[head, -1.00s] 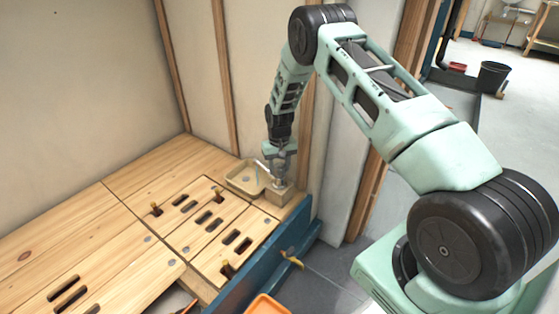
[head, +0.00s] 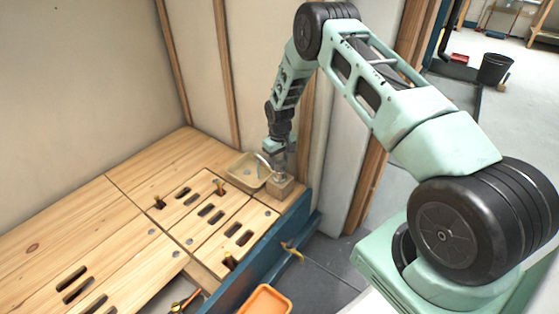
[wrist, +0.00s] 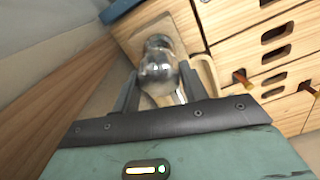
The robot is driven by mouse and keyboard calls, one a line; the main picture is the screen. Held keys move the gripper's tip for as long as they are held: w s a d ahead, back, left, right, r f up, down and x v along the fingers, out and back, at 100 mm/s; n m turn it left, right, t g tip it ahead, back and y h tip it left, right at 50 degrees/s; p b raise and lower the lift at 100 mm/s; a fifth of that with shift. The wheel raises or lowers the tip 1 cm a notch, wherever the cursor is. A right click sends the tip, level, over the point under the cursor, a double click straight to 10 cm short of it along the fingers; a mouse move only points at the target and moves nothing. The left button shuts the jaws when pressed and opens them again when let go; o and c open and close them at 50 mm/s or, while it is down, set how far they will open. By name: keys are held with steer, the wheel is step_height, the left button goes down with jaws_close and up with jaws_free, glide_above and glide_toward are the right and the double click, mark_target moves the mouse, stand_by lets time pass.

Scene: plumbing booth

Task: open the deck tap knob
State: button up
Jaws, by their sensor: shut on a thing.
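The deck tap (wrist: 157,62) is a shiny metal body with a rounded knob, standing on a wooden block (wrist: 187,22) in the wrist view. My gripper (wrist: 158,80) has one finger on each side of the tap knob and is shut on it. In the head view my gripper (head: 279,172) points down over the block (head: 283,188) at the bench's back right corner.
The wooden bench (head: 70,225) has slots and several upright pegs (head: 220,187). An orange tray (head: 265,300) is below. Walls stand close behind the tap.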

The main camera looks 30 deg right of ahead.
mark_target(280, 159)
steer(key=o, duration=1)
step_height(280, 159, up, 17)
steer(key=p, duration=0.5)
steer(key=shift+r, duration=0.2)
